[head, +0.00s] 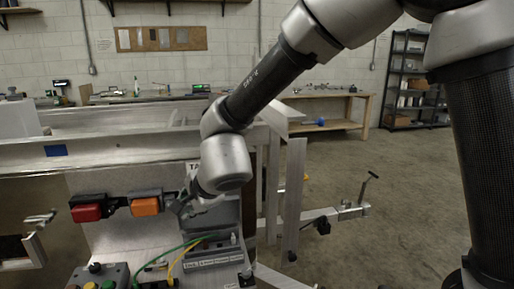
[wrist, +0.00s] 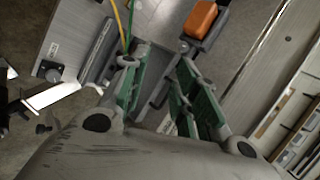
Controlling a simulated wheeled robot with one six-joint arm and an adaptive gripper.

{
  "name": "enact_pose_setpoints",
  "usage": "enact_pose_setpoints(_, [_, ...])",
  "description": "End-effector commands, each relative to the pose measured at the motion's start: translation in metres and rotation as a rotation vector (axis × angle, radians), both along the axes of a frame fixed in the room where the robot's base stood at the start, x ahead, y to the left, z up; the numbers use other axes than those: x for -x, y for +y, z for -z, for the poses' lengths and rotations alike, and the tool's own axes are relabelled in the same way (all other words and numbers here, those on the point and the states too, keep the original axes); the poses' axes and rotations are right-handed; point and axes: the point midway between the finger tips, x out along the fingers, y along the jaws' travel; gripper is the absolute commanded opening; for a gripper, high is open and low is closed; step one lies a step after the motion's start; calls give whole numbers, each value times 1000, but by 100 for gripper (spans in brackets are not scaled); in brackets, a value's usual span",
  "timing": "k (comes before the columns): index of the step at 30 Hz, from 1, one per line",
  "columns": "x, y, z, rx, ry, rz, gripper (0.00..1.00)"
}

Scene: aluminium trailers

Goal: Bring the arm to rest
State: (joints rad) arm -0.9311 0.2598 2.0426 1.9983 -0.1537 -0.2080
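My arm reaches from the upper right down to the trailer in the head view. My gripper (head: 184,208) hangs at the arm's end, in front of the trailer's end panel and just right of the orange light. In the wrist view my gripper (wrist: 158,60) shows two fingers with green pads, spread apart. I see nothing held between them. In the head view the fingers are small and partly merge with the grey case behind them.
The aluminium trailer (head: 60,158) fills the left side, with a red light (head: 88,212) and an orange light (head: 146,205). A grey case (head: 226,215) with green and yellow cables sits close below my gripper. A button box (head: 98,276) is at lower left. Open floor lies right.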

Motion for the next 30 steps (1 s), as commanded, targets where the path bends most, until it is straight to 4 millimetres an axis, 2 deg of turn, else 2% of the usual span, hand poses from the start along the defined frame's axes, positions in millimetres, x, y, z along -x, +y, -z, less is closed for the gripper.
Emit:
enact_pose_setpoints(5, [18,-6,-16,-14,-80,-286,30])
enact_pose_setpoints(8, [32,-32,-29,4,-125,-495,30])
enact_pose_setpoints(11, [50,-87,-41,77,-153,-726,30])
enact_pose_setpoints(14, [66,-166,-47,211,-147,-917,30])
enact_pose_setpoints(15, [72,-200,-48,275,-137,-972,30])
enact_pose_setpoints(20, [93,-334,-56,541,-66,-1078,30])
enact_pose_setpoints(21, [99,-367,-60,610,-45,-1078,30])
enact_pose_setpoints(24, [117,-444,-73,773,-1,-1031,30])
enact_pose_setpoints(27, [132,-495,-88,877,-8,-911,30])
enact_pose_setpoints(30, [143,-515,-100,892,-33,-788,30])
